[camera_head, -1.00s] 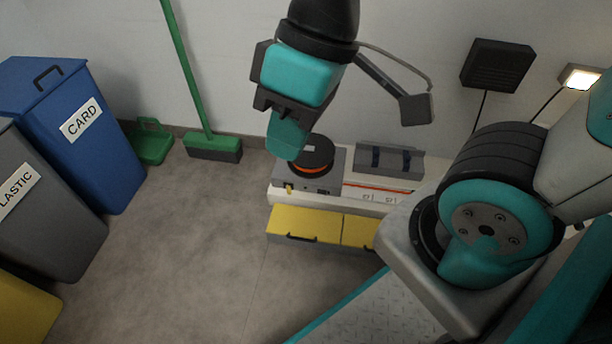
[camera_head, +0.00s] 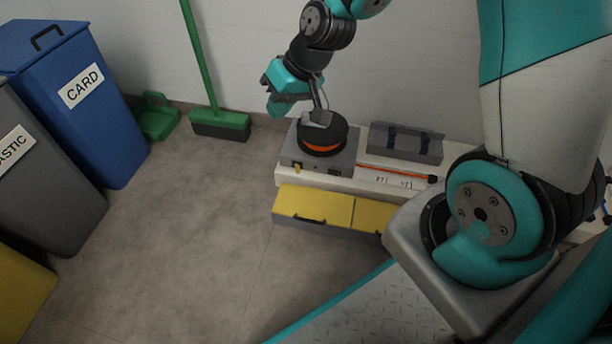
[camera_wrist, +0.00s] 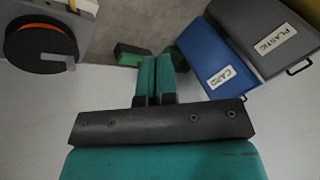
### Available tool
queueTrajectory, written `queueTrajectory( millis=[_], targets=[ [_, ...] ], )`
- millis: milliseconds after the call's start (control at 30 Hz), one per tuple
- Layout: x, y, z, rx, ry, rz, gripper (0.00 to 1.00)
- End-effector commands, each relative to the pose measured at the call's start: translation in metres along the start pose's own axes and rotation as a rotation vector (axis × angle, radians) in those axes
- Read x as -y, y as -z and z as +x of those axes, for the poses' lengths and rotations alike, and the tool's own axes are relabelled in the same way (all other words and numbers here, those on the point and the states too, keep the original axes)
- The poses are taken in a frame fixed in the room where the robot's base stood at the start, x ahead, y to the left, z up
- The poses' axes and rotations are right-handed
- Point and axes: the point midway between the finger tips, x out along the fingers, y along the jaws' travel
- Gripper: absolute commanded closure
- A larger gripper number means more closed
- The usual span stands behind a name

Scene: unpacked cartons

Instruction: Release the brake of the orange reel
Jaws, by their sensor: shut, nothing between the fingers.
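The orange reel (camera_head: 322,147) is a black drum with an orange band. It sits on a grey box base (camera_head: 306,161) on the low white bench. A small yellow lever (camera_head: 297,168) sticks out at the base's front left. In the wrist view the reel (camera_wrist: 32,45) is at the top left, with a yellow piece (camera_wrist: 72,5) at the picture's top edge, partly cut off. My gripper (camera_head: 273,108) has teal fingers and is up and left of the reel, apart from it. In the wrist view its fingers (camera_wrist: 157,60) are together and empty, pointing toward the bins.
A grey case (camera_head: 405,143) with dark straps and a ruled strip (camera_head: 395,178) lie right of the reel. Yellow-topped drawers (camera_head: 318,208) stand below. A green broom (camera_head: 219,120), dustpan (camera_head: 157,117), blue CARD bin (camera_head: 85,120) and grey bin (camera_head: 45,190) are left. The floor between is clear.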

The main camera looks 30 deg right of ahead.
Motion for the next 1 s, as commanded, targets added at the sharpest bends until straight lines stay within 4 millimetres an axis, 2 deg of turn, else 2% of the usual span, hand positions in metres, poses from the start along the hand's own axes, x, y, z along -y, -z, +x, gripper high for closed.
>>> queueTrajectory(
  millis=[33,200,300,400,500,600,1000],
  targets=[
    [-0.033,-0.002,0.033,-0.018,-0.015,0.057,1.00],
    [-0.122,-0.007,0.105,-0.111,-0.072,0.203,1.00],
    [-0.166,-0.018,0.139,-0.156,-0.105,0.273,1.00],
    [-0.198,-0.031,0.163,-0.191,-0.134,0.324,1.00],
    [-0.217,-0.040,0.177,-0.213,-0.154,0.354,1.00],
    [-0.226,-0.044,0.184,-0.225,-0.164,0.368,1.00],
    [-0.228,-0.045,0.187,-0.226,-0.166,0.370,1.00]
  ],
)
